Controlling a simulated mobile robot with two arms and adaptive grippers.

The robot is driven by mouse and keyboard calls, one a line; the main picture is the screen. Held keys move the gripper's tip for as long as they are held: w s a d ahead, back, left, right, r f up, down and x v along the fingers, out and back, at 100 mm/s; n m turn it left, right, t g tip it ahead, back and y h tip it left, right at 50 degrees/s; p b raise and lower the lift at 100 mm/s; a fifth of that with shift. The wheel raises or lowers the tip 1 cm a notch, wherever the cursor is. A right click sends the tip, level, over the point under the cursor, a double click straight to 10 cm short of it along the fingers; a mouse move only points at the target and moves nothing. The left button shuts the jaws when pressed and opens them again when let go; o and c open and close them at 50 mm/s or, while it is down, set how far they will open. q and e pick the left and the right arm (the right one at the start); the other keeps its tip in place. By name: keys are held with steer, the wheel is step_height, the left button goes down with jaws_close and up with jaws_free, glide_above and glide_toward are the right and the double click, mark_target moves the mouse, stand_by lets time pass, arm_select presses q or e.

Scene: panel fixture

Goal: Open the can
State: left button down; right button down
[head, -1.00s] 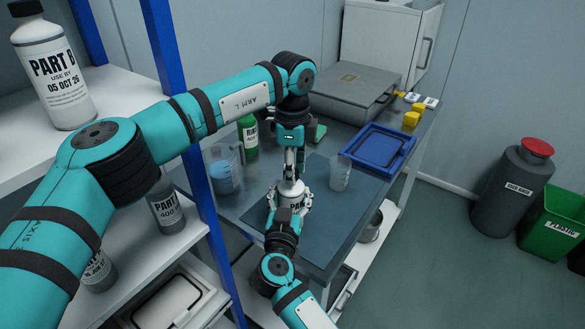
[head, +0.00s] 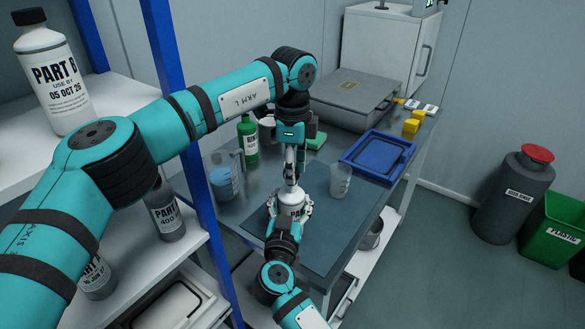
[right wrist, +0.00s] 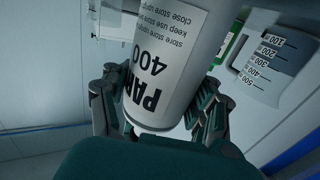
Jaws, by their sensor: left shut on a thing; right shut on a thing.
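The can (head: 291,196) is white with a printed label and stands upright above the dark mat on the bench. In the right wrist view the can (right wrist: 165,75) shows large "PART" and "400" print. My right gripper (head: 290,211) is shut around the can's body from the near side; its fingers lie on both sides of the can in the right wrist view. My left gripper (head: 290,180) points straight down and is shut on the can's top. The lid is hidden by the left gripper, and I cannot tell whether it has turned.
A clear cup (head: 340,181) stands close right of the can. A jug with blue liquid (head: 224,178) and a green bottle (head: 248,142) stand to the left and behind. A blue tray (head: 378,155) lies at the right. A blue shelf post (head: 190,125) is close on the left.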

arm_select(q)
steer(key=shift+r, duration=2)
arm_select(e)
steer(key=shift+c, duration=1.1)
jaws_free()
